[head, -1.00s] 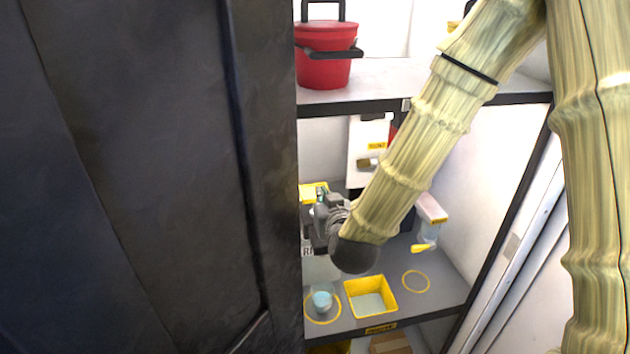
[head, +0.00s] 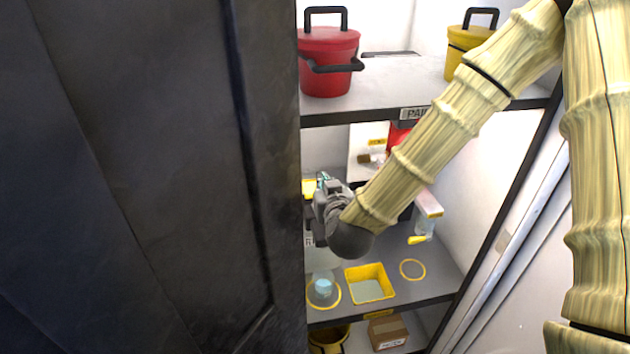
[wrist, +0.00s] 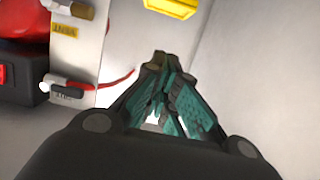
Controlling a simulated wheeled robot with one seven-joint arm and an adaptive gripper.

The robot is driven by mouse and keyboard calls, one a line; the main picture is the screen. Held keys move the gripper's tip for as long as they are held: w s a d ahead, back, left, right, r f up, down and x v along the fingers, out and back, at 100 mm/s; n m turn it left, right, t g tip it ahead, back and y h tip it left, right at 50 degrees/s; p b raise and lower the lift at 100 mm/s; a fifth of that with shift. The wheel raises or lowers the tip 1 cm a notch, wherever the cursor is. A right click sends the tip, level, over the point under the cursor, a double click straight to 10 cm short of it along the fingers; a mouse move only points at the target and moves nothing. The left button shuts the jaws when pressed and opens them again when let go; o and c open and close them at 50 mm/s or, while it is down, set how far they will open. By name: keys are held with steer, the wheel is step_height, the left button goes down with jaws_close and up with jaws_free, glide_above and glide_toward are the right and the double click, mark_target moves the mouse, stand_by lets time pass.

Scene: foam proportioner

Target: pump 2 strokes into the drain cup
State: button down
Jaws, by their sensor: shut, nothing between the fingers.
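My gripper (head: 326,203) is above the middle shelf, to the left of my arm's end, with its fingers closed together and empty. The fingertips show in the wrist view (wrist: 160,62). A yellow part (head: 309,188) is beside the gripper at the left, mostly hidden by the dark panel and the gripper; I cannot tell if it is the pump head. In the wrist view a yellow block (wrist: 180,6) is beyond the fingertips, apart from them. A small clear cup with light blue in it (head: 323,287) stands inside a yellow ring at the shelf's front left.
A yellow-rimmed tray (head: 370,296) and an empty yellow ring (head: 412,269) lie right of the cup. A dispenser (head: 427,212) hangs at the right. A large dark panel (head: 150,180) blocks the left. Red (head: 328,70) and yellow (head: 462,50) pails stand on the shelf above.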

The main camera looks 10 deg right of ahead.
steer(key=p, duration=0.4)
glide_above(315, 182)
steer(key=f+v, duration=0.1)
steer(key=v, duration=0.3)
steer(key=f, duration=0.2)
steer(key=shift+a+f, duration=0.3)
steer(key=shift+a, duration=0.1)
steer(key=shift+f+p, duration=0.85)
steer(key=shift+f, duration=1.05)
steer(key=shift+f, duration=0.1)
step_height(315, 182, down, 5)
steer(key=b, duration=0.4)
steer(key=shift+b, duration=0.3)
steer(key=shift+s, duration=0.1)
